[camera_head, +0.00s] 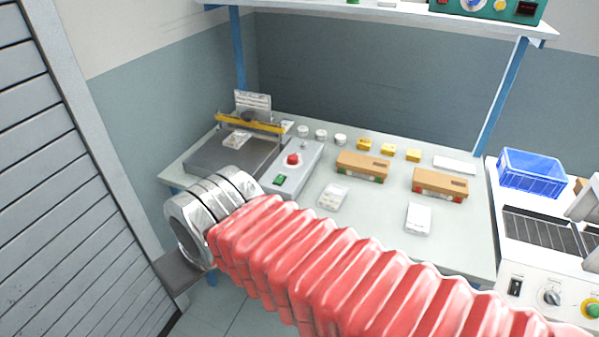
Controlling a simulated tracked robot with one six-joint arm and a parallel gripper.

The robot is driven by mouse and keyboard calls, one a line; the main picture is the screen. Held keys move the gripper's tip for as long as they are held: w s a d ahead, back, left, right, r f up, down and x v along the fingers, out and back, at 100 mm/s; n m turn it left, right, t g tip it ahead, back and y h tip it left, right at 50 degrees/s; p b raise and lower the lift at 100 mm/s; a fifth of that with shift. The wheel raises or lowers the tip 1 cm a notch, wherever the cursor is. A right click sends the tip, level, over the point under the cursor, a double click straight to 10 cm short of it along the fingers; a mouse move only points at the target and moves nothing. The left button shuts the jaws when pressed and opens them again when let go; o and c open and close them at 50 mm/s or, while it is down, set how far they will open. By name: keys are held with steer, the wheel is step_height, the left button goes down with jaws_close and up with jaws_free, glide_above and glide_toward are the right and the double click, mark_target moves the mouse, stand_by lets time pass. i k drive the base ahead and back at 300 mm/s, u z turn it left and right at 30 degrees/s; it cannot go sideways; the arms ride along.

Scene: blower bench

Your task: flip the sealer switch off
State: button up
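The machine with a yellow bar (250,123) and a dark grey bed (225,157), which looks like the sealer, stands on the left of the bench. Beside it is a grey control box (305,160) with a red knob (292,159) and a small green rocker switch (280,180). I cannot tell which way the rocker is set. My arm, in a red ribbed sleeve, crosses the lower picture and ends in a metal wrist left of and in front of the box. A dark grey piece (175,272) below the wrist may be part of my gripper; no fingertips show.
The bench (330,222) holds two brown cartons (362,165) (440,183), yellow blocks (387,150) and white round pieces (321,134). A white machine (535,275) with a knob and a blue crate (530,172) are at right. A shelf (390,12) runs above; a slatted grey shutter (40,170) is left.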

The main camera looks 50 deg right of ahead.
mark_target(280, 178)
steer(key=z, duration=0.55)
steer(key=i, duration=0.95)
steer(key=z, duration=0.05)
